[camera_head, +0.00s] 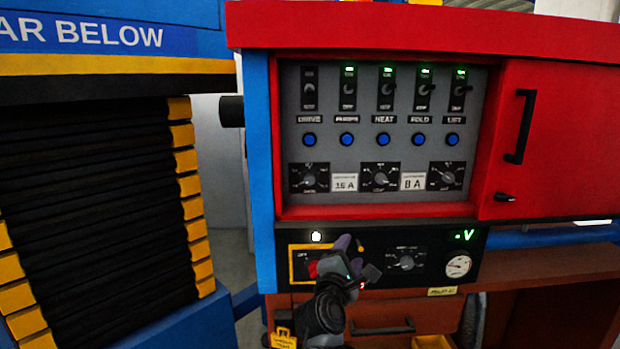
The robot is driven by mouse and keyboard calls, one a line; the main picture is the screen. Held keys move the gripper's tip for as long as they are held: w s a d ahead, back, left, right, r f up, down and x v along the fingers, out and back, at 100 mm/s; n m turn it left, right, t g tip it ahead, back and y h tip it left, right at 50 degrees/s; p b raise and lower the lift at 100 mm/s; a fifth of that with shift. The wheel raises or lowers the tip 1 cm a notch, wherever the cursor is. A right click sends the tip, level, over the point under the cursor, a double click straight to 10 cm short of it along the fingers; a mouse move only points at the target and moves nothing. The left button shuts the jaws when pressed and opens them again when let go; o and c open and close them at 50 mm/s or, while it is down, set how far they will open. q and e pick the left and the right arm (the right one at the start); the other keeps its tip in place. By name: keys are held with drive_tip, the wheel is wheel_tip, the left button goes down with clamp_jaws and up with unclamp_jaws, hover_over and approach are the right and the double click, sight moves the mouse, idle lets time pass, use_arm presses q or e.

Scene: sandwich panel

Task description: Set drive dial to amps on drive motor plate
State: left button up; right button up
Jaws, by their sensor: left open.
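The grey control panel (372,122) sits in a red cabinet, with the DRIVE label (309,119) at its left column. Below that column is a dial (309,178), its fine print too small to read. Beside it a white plate (344,183) seems to read 16 A. A second dial (381,177), a plate (413,181) that seems to read 8 A and a third dial (447,176) follow to the right. My left gripper (352,247) is open in front of the lower black strip, below these dials, and hides part of the strip. My right gripper is not in view.
The black strip holds another dial (407,261), a round gauge (458,265) and a yellow-framed part (300,264) partly behind my gripper. A red door (560,140) with a black handle (521,127) stands right. Black bellows (95,200) with yellow edges stand left.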

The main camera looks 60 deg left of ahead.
sight(310, 181)
use_arm(q)
drive_tip(key=s+a+r+n+g+y+p, duration=0.45)
drive_tip(key=a+r+n, duration=0.35)
drive_tip(key=r+n, duration=0.5)
drive_tip(key=w+a+n, duration=0.1)
drive_tip(key=a, duration=0.2)
drive_tip(key=w+a+f+n+g+p, duration=0.1)
drive_tip(key=a, duration=0.3)
drive_tip(key=w+a+n+g+p, duration=0.1)
drive_tip(key=a+n, duration=0.1)
drive_tip(key=a, duration=0.1)
drive_tip(key=shift+w+a+f, duration=0.15)
drive_tip(key=shift+w+f, duration=0.1)
drive_tip(key=shift+w, duration=0.15)
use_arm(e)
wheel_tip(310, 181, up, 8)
use_arm(q)
drive_tip(key=shift+c, duration=0.3)
drive_tip(key=c, duration=1)
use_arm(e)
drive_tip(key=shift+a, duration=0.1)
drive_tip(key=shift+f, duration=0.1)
